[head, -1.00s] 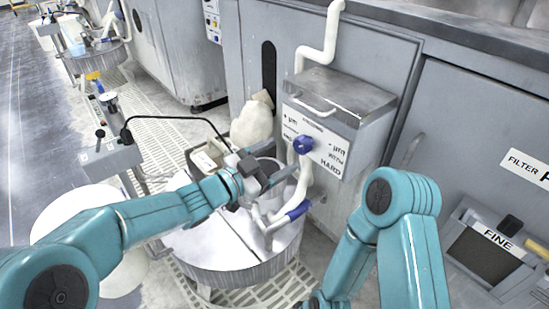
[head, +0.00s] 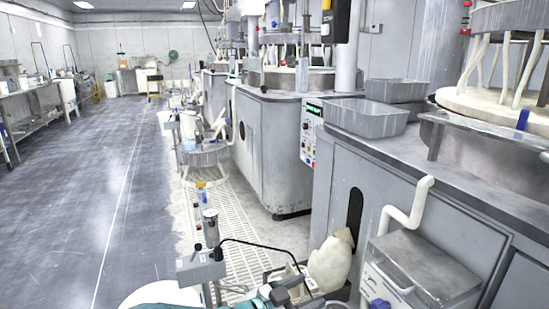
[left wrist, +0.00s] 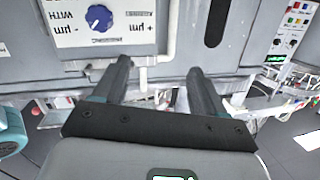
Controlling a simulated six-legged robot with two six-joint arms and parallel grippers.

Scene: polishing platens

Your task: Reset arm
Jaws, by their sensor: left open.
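My left gripper (head: 285,291) shows at the bottom edge of the head view, mostly cut off, with a little of my teal left arm. In the left wrist view my left gripper (left wrist: 160,88) has its two dark fingers apart with nothing held between them. Beyond the fingers is a grey cabinet front, with a labelled panel and its blue knob (left wrist: 98,17) upside down in that view. My right gripper is in neither current view.
A labelled grey box (head: 425,270) with a white pipe (head: 408,217) stands at lower right. A pale sack (head: 330,265) leans by the cabinet. A control stand (head: 202,268) is left of my gripper. Polishing machines line the right; grey floor (head: 80,200) is open at left.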

